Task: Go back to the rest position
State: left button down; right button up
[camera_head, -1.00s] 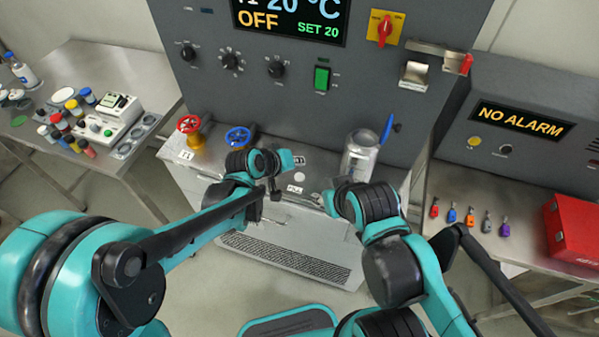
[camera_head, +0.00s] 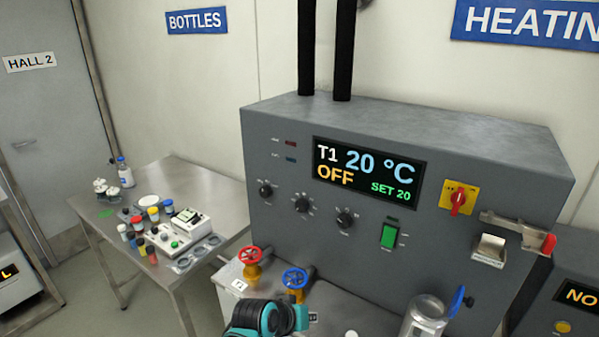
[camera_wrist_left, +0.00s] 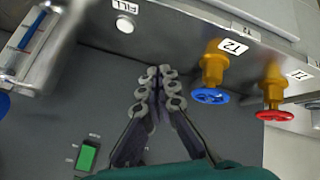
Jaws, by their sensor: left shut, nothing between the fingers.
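My left gripper (camera_wrist_left: 159,75) shows in the left wrist view with its fingers together and nothing between them. It is in front of the grey machine panel, between the glass vessel and the valves. In the head view my left wrist (camera_head: 266,318), black and teal, shows at the bottom edge, just below the blue valve; its fingers cannot be made out there. My right gripper and arm are not in the head view.
The red valve (camera_head: 250,262) and blue valve (camera_head: 294,283) stand close to my left wrist. A glass vessel (camera_head: 424,318) is to the right. The heating machine (camera_head: 300,135) reads OFF. A side table (camera_head: 178,172) holds bottles and jars.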

pick_arm(q)
jog(key=s+a+y+b, duration=0.1)
jog(key=s+a+y, duration=0.1)
jog(key=s+a, duration=0.5)
jog(key=s+a+f+n+y+b, duration=0.1)
jog(key=s+a+y, duration=0.2)
jog(key=s+a, duration=0.4)
jog(key=a, duration=0.6)
jog(key=shift+a+f, duration=0.15)
jog(key=shift+a, duration=0.25)
jog(key=shift+d, duration=0.1)
